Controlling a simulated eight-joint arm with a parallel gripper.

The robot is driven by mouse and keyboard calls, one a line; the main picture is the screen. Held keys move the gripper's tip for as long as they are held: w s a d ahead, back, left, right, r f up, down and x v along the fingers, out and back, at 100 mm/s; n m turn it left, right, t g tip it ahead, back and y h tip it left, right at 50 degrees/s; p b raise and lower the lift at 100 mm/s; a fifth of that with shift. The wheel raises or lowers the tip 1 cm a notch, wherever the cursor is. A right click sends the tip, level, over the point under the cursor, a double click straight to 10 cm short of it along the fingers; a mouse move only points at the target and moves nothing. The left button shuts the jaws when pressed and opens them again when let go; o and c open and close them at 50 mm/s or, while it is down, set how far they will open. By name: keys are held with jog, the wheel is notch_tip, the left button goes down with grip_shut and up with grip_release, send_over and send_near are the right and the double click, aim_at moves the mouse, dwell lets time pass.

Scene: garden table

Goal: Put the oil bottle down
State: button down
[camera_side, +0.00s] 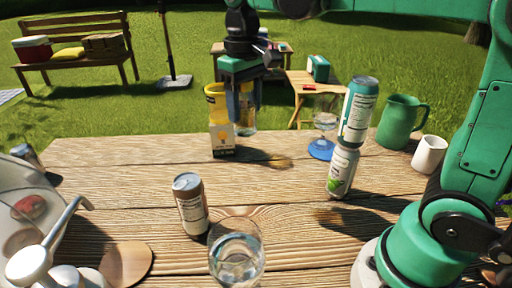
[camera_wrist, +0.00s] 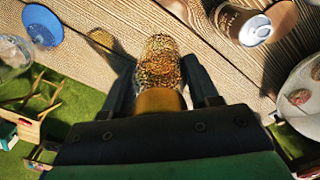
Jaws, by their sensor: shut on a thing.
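My gripper (camera_side: 245,105) is near the table's far edge in the side view, fingers pointing down. It is shut on the oil bottle (camera_side: 249,118), which shows as a clear, yellowish piece partly hidden by a finger. In the wrist view the oil bottle (camera_wrist: 160,62) is between the two fingers (camera_wrist: 160,98), with a golden end towards me and a speckled amber body beyond. The bottle appears to be above the wooden table (camera_side: 120,165), with a dark shadow on the boards to its right. Its base is hard to make out.
A light-bulb box (camera_side: 222,140) and a yellow container (camera_side: 215,98) are beside the gripper. Stacked cans (camera_side: 342,172), a blue dish (camera_side: 320,151), a green jug (camera_side: 399,122) and a white cup (camera_side: 429,155) stand right. A brown can (camera_side: 190,205) and a glass (camera_side: 236,262) are nearer.

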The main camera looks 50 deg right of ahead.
notch_tip(320, 180, up, 3)
jog(key=s, duration=0.2)
send_over(253, 205)
notch_tip(253, 205, down, 20)
jog(key=shift+r, duration=0.15)
dwell(0.4)
jog(key=shift+c, duration=1.1)
grip_release()
